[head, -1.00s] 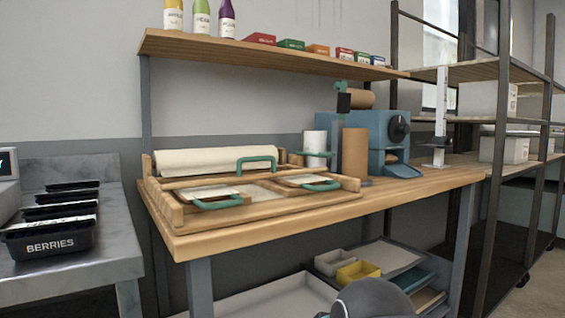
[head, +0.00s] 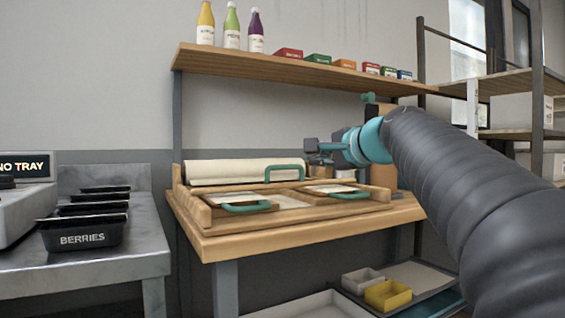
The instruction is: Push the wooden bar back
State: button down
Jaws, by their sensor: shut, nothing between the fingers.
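The wooden bar (head: 238,188) lies across the wooden frame on the bench, just in front of a pale paper roll (head: 225,171). A teal handle (head: 285,166) stands on the bar's right part. My gripper (head: 308,150) is shut and empty. It appears in the picture just right of and above that handle, with a visible gap; its exact depth is hard to judge.
Two panels with teal handles (head: 246,207) (head: 346,195) lie in the front of the frame. A shelf (head: 290,66) with bottles and small boxes hangs above. At left, a metal table (head: 90,260) holds black trays (head: 85,235). Bins (head: 388,294) stand below the bench.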

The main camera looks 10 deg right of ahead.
aim_at(286, 167)
jog(key=x, duration=1.1)
jog(key=shift+w+a+f+p, duration=0.1)
jog(key=shift+w+p, duration=0.1)
jog(key=shift+p, duration=0.1)
